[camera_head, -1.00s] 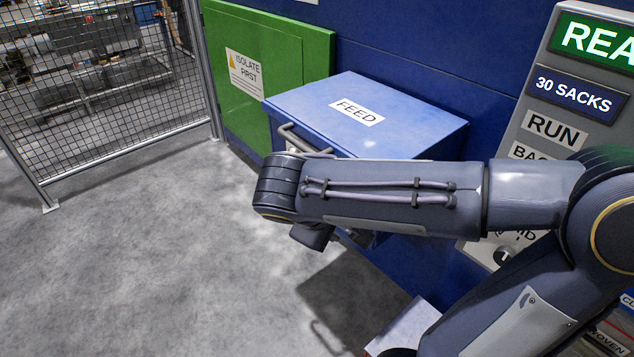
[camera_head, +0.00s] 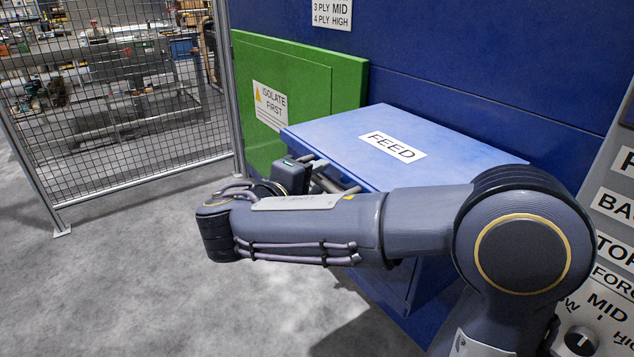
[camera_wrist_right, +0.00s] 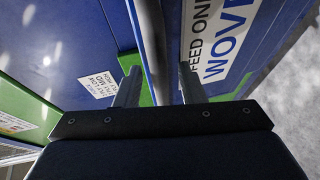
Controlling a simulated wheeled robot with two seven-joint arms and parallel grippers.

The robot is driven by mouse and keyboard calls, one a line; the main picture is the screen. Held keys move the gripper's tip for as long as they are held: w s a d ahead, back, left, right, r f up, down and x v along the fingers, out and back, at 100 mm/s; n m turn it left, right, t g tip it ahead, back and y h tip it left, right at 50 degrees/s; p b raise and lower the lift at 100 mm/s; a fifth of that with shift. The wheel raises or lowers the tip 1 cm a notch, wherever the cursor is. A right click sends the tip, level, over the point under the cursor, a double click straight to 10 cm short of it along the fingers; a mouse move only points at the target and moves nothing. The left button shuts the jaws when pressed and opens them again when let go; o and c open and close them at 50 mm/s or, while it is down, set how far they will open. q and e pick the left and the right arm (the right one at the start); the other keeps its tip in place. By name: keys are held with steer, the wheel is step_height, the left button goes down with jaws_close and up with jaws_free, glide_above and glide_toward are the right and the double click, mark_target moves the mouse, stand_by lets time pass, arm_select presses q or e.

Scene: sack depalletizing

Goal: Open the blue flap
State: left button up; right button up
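The blue flap (camera_head: 350,140) labelled FEED is a flat lid on the box that juts from the blue machine; it looks closed. Its grey bar handle (camera_head: 345,187) runs along the front edge, partly hidden by my right arm. My right gripper (camera_head: 320,178) is at the handle's left part. In the right wrist view, the handle bar (camera_wrist_right: 153,50) passes between the two separated fingers of my right gripper (camera_wrist_right: 158,88), with a gap visible on both sides. My left gripper is not in view.
A green door (camera_head: 300,85) with an ISOLATE FIRST sign stands left of the box. A mesh fence (camera_head: 115,120) is further left. A grey control panel (camera_head: 610,200) is at the right. The grey floor in front is clear.

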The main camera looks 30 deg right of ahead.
steer(key=shift+w+d, duration=0.1)
steer(key=shift+d, duration=0.15)
jaws_close()
